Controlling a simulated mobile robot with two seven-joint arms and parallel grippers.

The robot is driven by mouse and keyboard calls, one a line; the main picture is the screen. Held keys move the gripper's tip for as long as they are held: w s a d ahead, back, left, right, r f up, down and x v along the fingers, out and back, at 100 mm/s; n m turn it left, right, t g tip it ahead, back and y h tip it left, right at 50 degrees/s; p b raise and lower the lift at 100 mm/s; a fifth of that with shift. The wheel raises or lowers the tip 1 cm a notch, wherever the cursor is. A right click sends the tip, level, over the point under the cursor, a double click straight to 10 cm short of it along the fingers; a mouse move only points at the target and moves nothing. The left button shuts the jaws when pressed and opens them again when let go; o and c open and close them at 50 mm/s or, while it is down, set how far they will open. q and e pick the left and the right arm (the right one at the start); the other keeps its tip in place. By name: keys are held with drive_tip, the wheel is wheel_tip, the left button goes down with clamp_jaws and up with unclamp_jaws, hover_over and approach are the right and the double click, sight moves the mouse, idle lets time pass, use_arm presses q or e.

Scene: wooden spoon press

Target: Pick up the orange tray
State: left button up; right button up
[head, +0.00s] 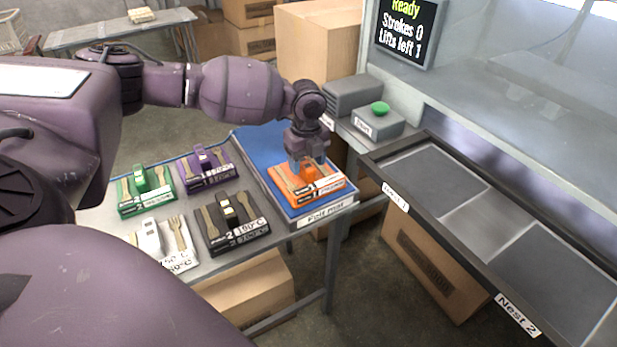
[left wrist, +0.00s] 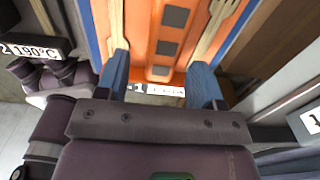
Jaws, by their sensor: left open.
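My left gripper (head: 308,165) points down right over this handle. In the left wrist view the orange tray (left wrist: 155,68) fills the upper middle. The two blue fingertips of my left gripper (left wrist: 160,85) are spread apart over the tray, near its labelled edge. Whether the fingers touch the tray or its handle cannot be told. My right gripper is not in view.
Green (head: 147,189), purple (head: 208,168), black (head: 231,222) and white (head: 166,244) trays stand on the table left of the mat. The press bed (head: 470,221) with "Nest 1" and "Nest 2" is at right, its visible panels bare. A green-button box (head: 377,122) stands behind.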

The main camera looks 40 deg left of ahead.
sight(307, 165)
use_arm(q)
wheel_tip(307, 165, down, 3)
drive_tip(key=shift+f, duration=0.1)
drive_tip(key=shift+r, duration=0.2)
clamp_jaws()
